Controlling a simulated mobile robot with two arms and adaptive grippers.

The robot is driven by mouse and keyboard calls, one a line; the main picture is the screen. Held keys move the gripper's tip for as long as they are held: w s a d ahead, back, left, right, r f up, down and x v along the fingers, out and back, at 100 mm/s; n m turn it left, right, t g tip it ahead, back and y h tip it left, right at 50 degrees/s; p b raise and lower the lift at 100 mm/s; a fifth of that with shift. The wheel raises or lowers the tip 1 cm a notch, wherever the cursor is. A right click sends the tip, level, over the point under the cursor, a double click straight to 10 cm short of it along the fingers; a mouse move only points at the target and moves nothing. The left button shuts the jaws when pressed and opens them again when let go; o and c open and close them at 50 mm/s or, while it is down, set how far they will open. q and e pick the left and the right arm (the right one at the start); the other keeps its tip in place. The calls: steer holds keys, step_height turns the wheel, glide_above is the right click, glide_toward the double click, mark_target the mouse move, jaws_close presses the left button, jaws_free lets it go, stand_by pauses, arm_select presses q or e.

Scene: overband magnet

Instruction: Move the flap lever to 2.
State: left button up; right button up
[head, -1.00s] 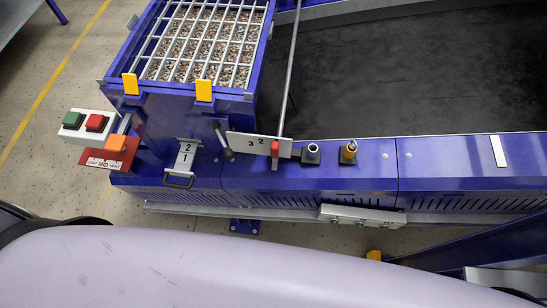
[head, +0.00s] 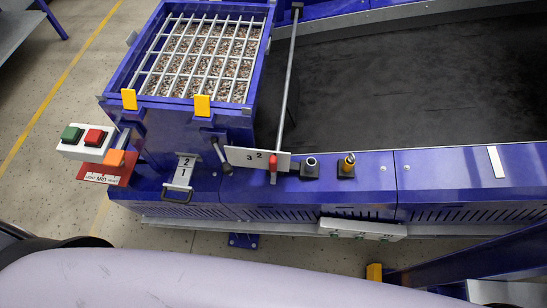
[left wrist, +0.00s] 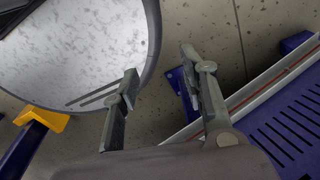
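A white plate marked 3 and 2 (head: 246,157) stands on the blue machine in the head view. A lever with a red grip (head: 273,169) crosses its right part, beside the 2, and hides what is behind it. A smaller plate marked 2 and 1 (head: 185,171) is to the left, with a dark pull handle (head: 177,195) below it. A dark-knobbed lever (head: 222,156) stands between the plates. I cannot tell for certain which is the flap lever. My left gripper (left wrist: 163,88) is open and empty in the left wrist view, above the floor. My right gripper is not in view.
A box with green and red buttons (head: 87,140) and an orange lever on a red MID plate (head: 103,174) stand at the left. A grated hopper (head: 256,80) is behind. Two short posts (head: 346,165) are right of the red grip. A blue slotted panel (left wrist: 285,125) is at the wrist view's right.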

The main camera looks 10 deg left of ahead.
arm_select(q)
steer(key=shift+c, duration=0.5)
